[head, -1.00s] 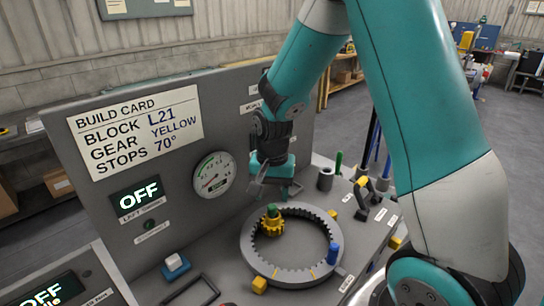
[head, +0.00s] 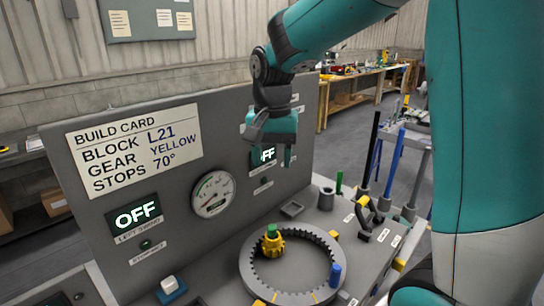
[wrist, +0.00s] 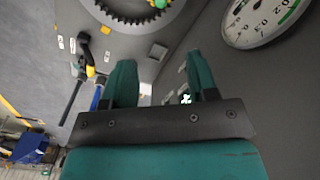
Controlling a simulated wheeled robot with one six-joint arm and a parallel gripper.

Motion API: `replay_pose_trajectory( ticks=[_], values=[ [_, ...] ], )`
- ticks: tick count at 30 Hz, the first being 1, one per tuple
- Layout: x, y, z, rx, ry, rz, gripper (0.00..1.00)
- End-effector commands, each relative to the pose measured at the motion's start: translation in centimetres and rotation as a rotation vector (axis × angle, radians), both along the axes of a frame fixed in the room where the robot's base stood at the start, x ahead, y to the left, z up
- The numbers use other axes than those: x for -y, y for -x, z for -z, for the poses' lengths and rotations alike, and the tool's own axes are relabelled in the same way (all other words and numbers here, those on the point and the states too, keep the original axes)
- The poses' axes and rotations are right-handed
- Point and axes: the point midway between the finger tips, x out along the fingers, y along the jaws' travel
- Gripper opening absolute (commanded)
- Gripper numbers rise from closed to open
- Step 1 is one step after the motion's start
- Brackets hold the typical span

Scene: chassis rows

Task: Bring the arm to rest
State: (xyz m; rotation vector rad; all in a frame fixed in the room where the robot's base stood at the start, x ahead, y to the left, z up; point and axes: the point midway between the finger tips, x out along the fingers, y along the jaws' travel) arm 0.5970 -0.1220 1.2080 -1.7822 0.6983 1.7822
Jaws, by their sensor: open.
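My gripper (head: 270,152) hangs in the air in front of the upright panel (head: 225,122), above and behind the ring gear in the head view. Its two teal fingers stand apart with nothing between them, as the wrist view (wrist: 164,82) shows. My arm reaches in from the right of the head view, bent down at the wrist. The toothed ring (head: 252,278) lies on the bench, with a yellow gear (head: 272,247) with a green top inside it. A blue peg (head: 335,274) stands at the ring's right side.
A gauge (head: 213,194) and a lit OFF display (head: 137,215) are on the panel. A second display is partly hidden behind my gripper. A grey cylinder (head: 326,198), a yellow-and-black handle (head: 368,212) and tall rods (head: 371,150) stand to the right.

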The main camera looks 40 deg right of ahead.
Motion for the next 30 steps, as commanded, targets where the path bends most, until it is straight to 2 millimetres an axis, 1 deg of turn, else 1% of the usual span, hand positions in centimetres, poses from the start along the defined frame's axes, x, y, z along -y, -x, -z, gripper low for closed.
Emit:
replay_pose_trajectory(
  ticks=[8, 10, 11, 14, 15, 17, 18, 20, 21, 24, 25, 27, 30],
  values=[
    [0.0, 0.0, 0.0, 0.000, 0.000, -0.001, 0.53],
    [-0.5, 0.3, 0.0, 0.005, -0.005, -0.034, 0.53],
    [-1.1, 0.7, -0.1, 0.010, -0.012, -0.069, 0.53],
    [-4.5, 3.3, -0.3, 0.041, -0.053, -0.296, 0.53],
    [-6.3, 4.9, -0.3, 0.060, -0.079, -0.424, 0.53],
    [-9.0, 7.7, -0.2, 0.093, -0.121, -0.627, 0.53],
    [-10.6, 9.6, -0.2, 0.116, -0.150, -0.757, 0.53],
    [-12.7, 12.4, 0.0, 0.151, -0.192, -0.935, 0.53],
    [-13.8, 14.2, 0.1, 0.173, -0.218, -1.039, 0.53],
    [-15.7, 17.6, 0.4, 0.218, -0.269, -1.234, 0.53],
    [-16.1, 18.3, 0.5, 0.230, -0.280, -1.275, 0.53],
    [-16.6, 19.4, 0.5, 0.246, -0.296, -1.334, 0.53],
    [-16.8, 19.9, 0.6, 0.252, -0.304, -1.359, 0.53]
  ],
)
